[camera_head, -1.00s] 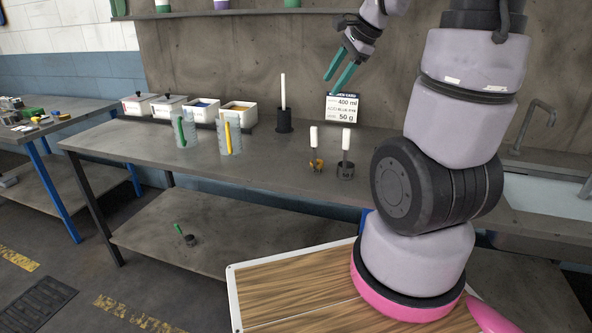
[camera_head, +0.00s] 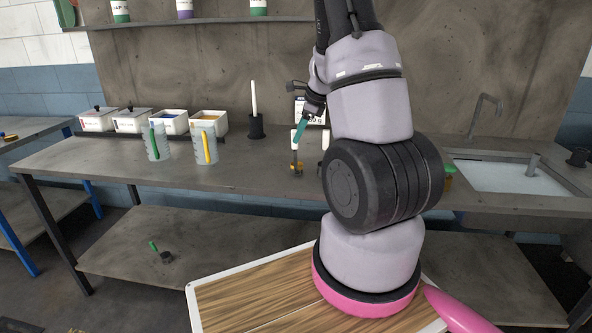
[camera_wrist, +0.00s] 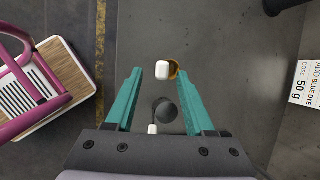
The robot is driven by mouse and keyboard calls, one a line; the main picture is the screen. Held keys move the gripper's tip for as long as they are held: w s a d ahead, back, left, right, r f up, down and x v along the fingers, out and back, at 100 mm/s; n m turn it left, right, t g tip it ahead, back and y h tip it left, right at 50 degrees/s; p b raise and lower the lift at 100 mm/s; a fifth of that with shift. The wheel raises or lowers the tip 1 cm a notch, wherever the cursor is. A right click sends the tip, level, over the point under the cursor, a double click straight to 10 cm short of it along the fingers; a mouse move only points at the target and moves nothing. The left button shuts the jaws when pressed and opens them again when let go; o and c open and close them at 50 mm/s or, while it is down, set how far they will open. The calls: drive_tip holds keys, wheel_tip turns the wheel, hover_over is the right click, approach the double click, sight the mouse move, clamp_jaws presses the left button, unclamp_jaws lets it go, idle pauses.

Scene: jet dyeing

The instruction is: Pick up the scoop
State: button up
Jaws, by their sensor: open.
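A scoop with an upright white handle and an orange-yellow bowl (camera_head: 296,168) stands on the workbench (camera_head: 235,176). In the wrist view its white handle (camera_wrist: 162,70) shows end-on between my fingertips, with the orange bowl partly behind it. A second, dark-bowled scoop (camera_wrist: 165,112) stands beside it, its white handle (camera_wrist: 152,129) nearer my palm; my arm mostly hides it in the head view. My gripper (camera_wrist: 160,74) is open, its teal fingers pointing down over the scoops. It also shows in the head view (camera_head: 299,132), close to the orange-bowled scoop's handle. I cannot tell if they touch.
A dose card (camera_wrist: 306,84) stands at the right in the wrist view. Two beakers (camera_head: 157,144) (camera_head: 204,146), lidded and open boxes (camera_head: 208,123) and a black holder with a white rod (camera_head: 256,127) stand to the left. A sink (camera_head: 500,177) is at right.

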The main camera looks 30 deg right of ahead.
sight(294, 150)
drive_tip(key=x, duration=0.5)
clamp_jaws()
drive_tip(key=shift+r, duration=0.1)
idle(1.2)
